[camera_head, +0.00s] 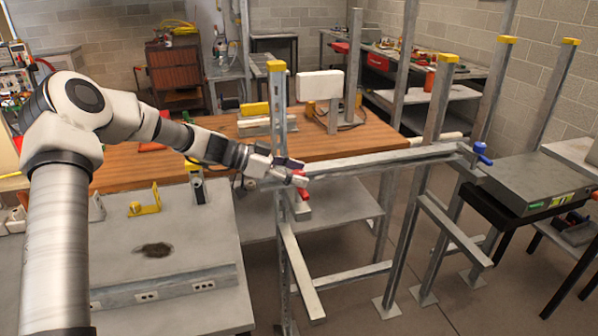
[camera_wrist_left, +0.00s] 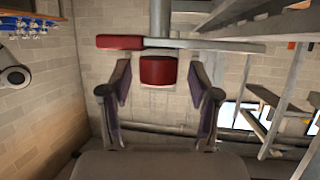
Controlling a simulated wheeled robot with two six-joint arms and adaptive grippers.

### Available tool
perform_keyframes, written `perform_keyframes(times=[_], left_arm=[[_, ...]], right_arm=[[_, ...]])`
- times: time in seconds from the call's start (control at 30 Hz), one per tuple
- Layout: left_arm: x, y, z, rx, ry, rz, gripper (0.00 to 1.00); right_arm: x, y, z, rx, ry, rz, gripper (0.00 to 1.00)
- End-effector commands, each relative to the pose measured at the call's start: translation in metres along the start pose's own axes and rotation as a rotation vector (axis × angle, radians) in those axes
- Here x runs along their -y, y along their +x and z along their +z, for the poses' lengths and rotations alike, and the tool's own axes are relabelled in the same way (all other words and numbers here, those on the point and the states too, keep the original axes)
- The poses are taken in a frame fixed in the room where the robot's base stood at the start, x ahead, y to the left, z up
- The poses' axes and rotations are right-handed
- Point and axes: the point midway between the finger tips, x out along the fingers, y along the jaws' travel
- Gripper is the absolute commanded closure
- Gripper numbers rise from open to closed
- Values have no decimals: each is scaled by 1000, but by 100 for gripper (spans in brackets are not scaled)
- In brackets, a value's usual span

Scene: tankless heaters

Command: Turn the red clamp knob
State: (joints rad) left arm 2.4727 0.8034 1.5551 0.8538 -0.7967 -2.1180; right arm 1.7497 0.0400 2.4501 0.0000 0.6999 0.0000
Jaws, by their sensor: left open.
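My left gripper (camera_head: 290,174) reaches in from the left to the metal frame's upright post. In the left wrist view my left gripper (camera_wrist_left: 160,78) is open, with a finger on each side of a red block-like part (camera_wrist_left: 158,70), probably the red clamp knob. Gaps show between this part and both fingers, and how deep it lies between them is unclear. The red part also shows in the head view (camera_head: 304,192), just below the fingertips and partly covered by them. A second red piece (camera_wrist_left: 120,42) sits above left in the wrist view. My right gripper is not in view.
A horizontal grey rail (camera_head: 390,158) runs right from the post to a blue clamp handle (camera_head: 482,152). A yellow-capped post (camera_head: 279,100) stands close behind the gripper. A wooden tabletop (camera_head: 345,141) lies behind. A grey bench (camera_head: 195,245) stands below the arm.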

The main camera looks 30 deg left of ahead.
Motion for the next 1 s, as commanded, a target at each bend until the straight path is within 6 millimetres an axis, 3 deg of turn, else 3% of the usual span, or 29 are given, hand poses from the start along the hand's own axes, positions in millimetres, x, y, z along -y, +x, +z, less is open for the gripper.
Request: perform_keyframes(times=[0.3, 0.47, 0.5, 1.0], left_arm=[[0, 8, 0, -1, 0, -1, 38], [0, 8, 0, -1, 0, 0, 95], [0, 8, 0, -1, 0, 0, 99], [-1, 9, 3, 3, -4, -2, 99]], right_arm=[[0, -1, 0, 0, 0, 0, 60], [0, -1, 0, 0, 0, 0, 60], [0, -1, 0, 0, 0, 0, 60], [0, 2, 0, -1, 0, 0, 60]])
